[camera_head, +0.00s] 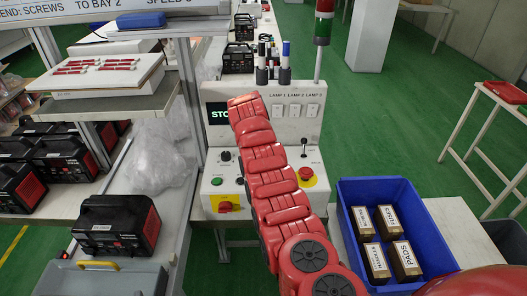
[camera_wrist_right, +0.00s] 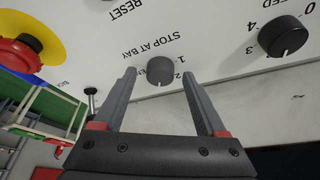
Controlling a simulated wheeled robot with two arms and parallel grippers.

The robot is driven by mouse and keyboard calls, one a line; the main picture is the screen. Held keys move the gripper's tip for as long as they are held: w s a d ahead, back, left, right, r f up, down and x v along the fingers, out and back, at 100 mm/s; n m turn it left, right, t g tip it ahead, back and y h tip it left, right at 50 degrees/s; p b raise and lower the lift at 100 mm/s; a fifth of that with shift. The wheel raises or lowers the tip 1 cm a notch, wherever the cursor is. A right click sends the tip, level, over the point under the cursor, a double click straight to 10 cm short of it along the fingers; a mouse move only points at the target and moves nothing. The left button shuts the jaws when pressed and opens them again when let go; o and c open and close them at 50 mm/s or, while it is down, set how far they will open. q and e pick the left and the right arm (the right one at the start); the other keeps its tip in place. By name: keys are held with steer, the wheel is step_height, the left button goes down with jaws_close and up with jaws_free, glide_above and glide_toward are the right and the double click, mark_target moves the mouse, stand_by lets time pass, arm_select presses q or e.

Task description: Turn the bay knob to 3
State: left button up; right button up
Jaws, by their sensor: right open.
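The bay knob (camera_wrist_right: 160,70) is a small dark grey knob on the pale panel, beside the upside-down label "STOP AT BAY". The numbers 1 and 2 show to its right in the right wrist view. A faint pale mark seems to be at its lower edge; its exact setting is hard to read. My right gripper (camera_wrist_right: 159,76) is open, with one finger on each side of the knob and visible gaps to both. In the head view my right arm covers the panel's middle, hiding the knob and gripper. My left gripper is out of view.
The black speed knob (camera_wrist_right: 285,36) sits right of the bay knob, and a red emergency button on yellow (camera_wrist_right: 20,50) left. In the head view, a small lever (camera_head: 304,147) stands right of my arm. A blue crate (camera_head: 345,235) with several boxes is lower right.

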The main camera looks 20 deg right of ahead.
steer(key=p+v, duration=0.9)
steer(key=v, duration=0.8)
steer(key=shift+r, duration=0.3)
steer(key=shift+f, duration=0.15)
